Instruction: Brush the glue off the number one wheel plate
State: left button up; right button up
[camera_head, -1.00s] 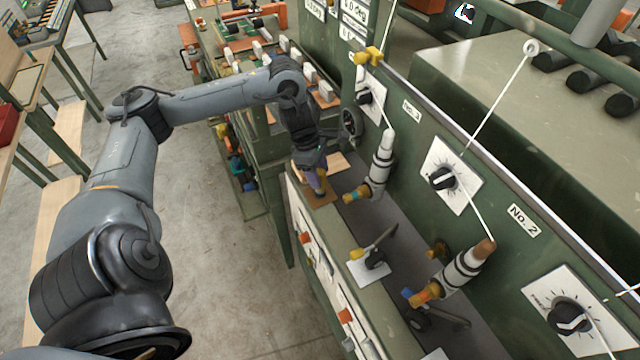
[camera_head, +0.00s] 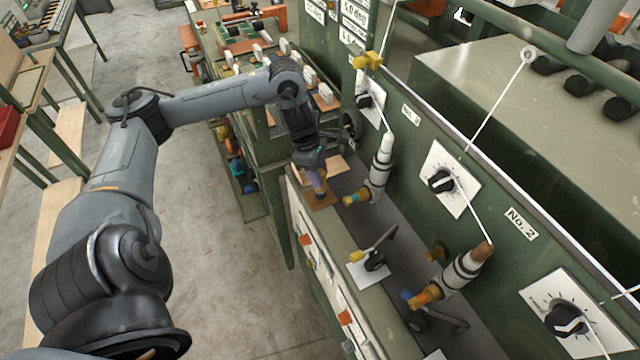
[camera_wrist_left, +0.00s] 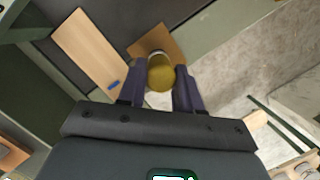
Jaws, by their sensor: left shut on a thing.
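My left gripper (camera_head: 318,184) is over a small brown board on the near ledge of the green machine. In the left wrist view its two dark purple fingers (camera_wrist_left: 159,88) are shut on a yellow, round-ended thing (camera_wrist_left: 160,74). A pale band shows at its far end, against the brown board (camera_wrist_left: 172,44). It may be a brush handle, but bristles are hidden. I see no number one label, and cannot tell which plate is number one. My right gripper is not in view.
The upright green panel carries dials and the labels No. 3 (camera_head: 411,115) and No. 2 (camera_head: 521,222). White cylinders with yellow ends, such as this one (camera_head: 382,160), stick out beside the ledge. A light wooden board (camera_wrist_left: 92,50) lies near the brown one. Floor (camera_head: 215,270) is open at left.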

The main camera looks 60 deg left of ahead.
pick_arm(q)
jog(key=shift+r+p, duration=1.85)
jog(key=shift+r, duration=0.75)
jog(key=o, duration=0.5)
grip_shut()
jog(key=shift+d, duration=0.1)
